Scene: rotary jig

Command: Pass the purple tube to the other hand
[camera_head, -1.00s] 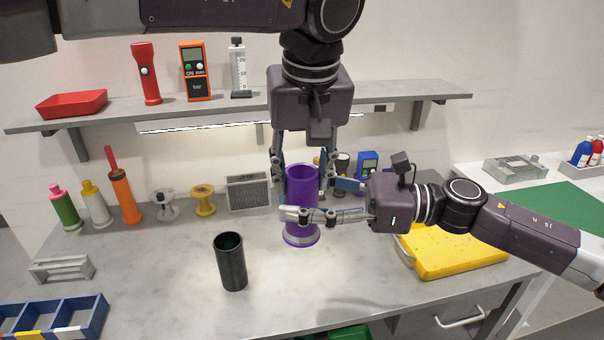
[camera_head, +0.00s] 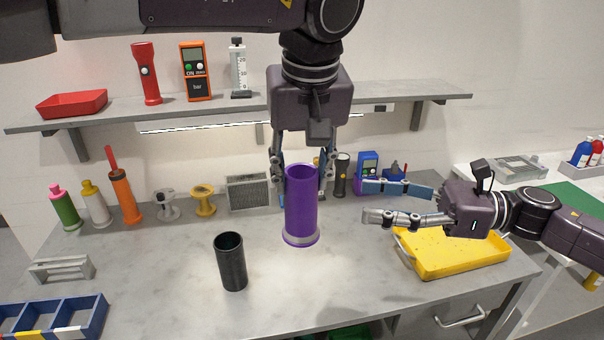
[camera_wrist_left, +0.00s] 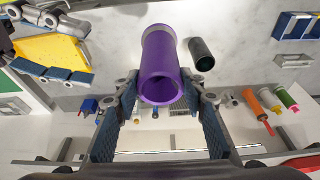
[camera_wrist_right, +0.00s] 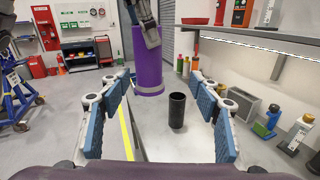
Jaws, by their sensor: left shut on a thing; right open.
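The purple tube (camera_head: 302,210) is upright in my left gripper (camera_head: 302,175), with a grey band near its lower end. My left gripper points down and is shut on the tube's upper part. The tube also shows in the left wrist view (camera_wrist_left: 160,65) between the fingers. My right gripper (camera_head: 400,203) is open and empty, to the right of the tube and apart from it, with its fingers pointing left at the tube. In the right wrist view the tube (camera_wrist_right: 148,62) hangs ahead of the open fingers.
A black tube (camera_head: 231,262) stands on the grey bench (camera_head: 180,300), left of the purple tube. A yellow tray (camera_head: 455,255) lies at the bench's right, below my right gripper. Bottles, spools and a speaker-like box (camera_head: 248,193) line the back under a shelf (camera_head: 230,105).

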